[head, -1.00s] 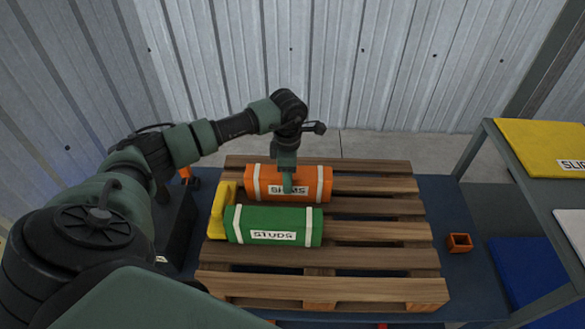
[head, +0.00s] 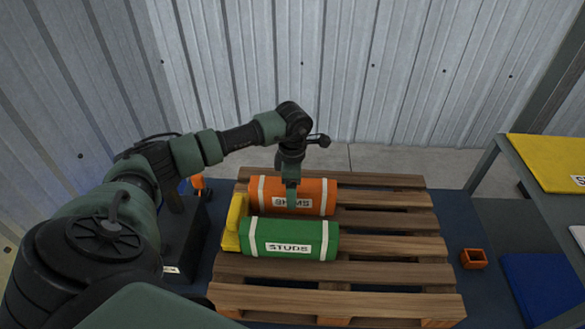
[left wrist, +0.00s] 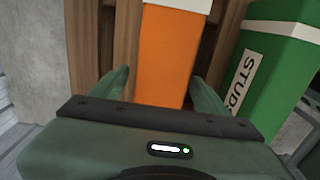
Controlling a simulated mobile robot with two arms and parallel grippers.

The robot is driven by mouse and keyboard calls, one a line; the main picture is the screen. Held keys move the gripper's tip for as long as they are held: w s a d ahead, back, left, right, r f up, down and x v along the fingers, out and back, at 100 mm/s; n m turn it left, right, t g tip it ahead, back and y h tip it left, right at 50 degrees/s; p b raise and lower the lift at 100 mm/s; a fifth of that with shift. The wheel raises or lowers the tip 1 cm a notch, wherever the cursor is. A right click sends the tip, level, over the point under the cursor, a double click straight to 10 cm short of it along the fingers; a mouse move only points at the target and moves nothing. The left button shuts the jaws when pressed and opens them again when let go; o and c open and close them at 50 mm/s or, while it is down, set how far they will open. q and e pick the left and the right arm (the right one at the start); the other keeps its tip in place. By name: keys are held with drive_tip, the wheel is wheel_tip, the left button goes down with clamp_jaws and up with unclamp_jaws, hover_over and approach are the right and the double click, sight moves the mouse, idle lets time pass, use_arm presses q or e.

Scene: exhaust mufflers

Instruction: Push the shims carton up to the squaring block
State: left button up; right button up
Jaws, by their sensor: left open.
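The orange shims carton (head: 318,194), with white bands and a partly covered label, lies on the wooden pallet (head: 395,245). The yellow squaring block (head: 232,228) stands at the pallet's left side, close to the carton's left end; I cannot tell whether they touch. My left gripper (head: 291,203) points down at the carton, with one finger in front of its label. In the left wrist view the open fingers (left wrist: 163,85) show on either side of the orange carton (left wrist: 168,60). My right gripper is not in view.
The green studs carton (head: 318,240) lies in front of the shims carton, its left end by the yellow block. It also shows in the left wrist view (left wrist: 270,65). The pallet's right part is clear. A small orange box (head: 473,259) sits right of it; a shelf stands farther right.

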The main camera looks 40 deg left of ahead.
use_arm(q)
drive_tip(key=shift+r, duration=0.1)
wheel_tip(320, 180, up, 8)
drive_tip(key=shift+f+b, duration=0.15)
drive_tip(key=shift+b, duration=0.3)
drive_tip(key=shift+f, duration=0.1)
idle(0.4)
